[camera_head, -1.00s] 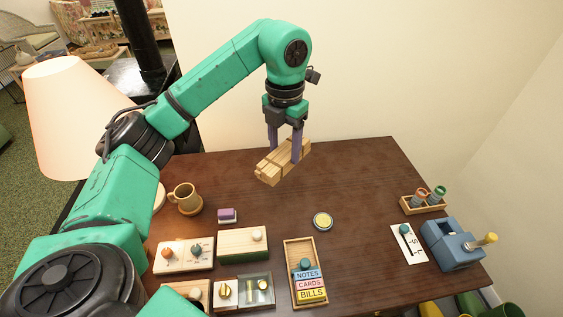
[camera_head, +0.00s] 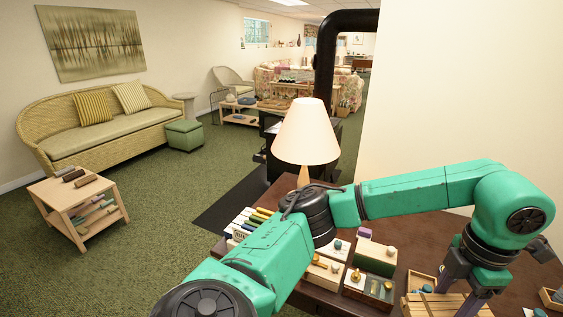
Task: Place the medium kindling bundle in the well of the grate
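A bundle of pale wooden sticks (camera_head: 424,304), which looks like the kindling bundle, shows at the bottom right of the head view, partly cut off by the frame edge. My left gripper (camera_head: 461,292) is shut on it, its two purple fingers on either side. The bundle is over the brown desk; its height above it is hard to judge. I cannot make out the grate. A black stove stands behind the lamp, mostly hidden, with a black pipe (camera_head: 326,60) rising from it.
A lamp (camera_head: 307,135) stands on the desk (camera_head: 415,228) with boxes and small items. A low wooden table (camera_head: 72,200) with dark rolls or logs on top stands at left, near a wicker sofa (camera_head: 110,128) and green ottoman (camera_head: 184,135). Green carpet between them is open.

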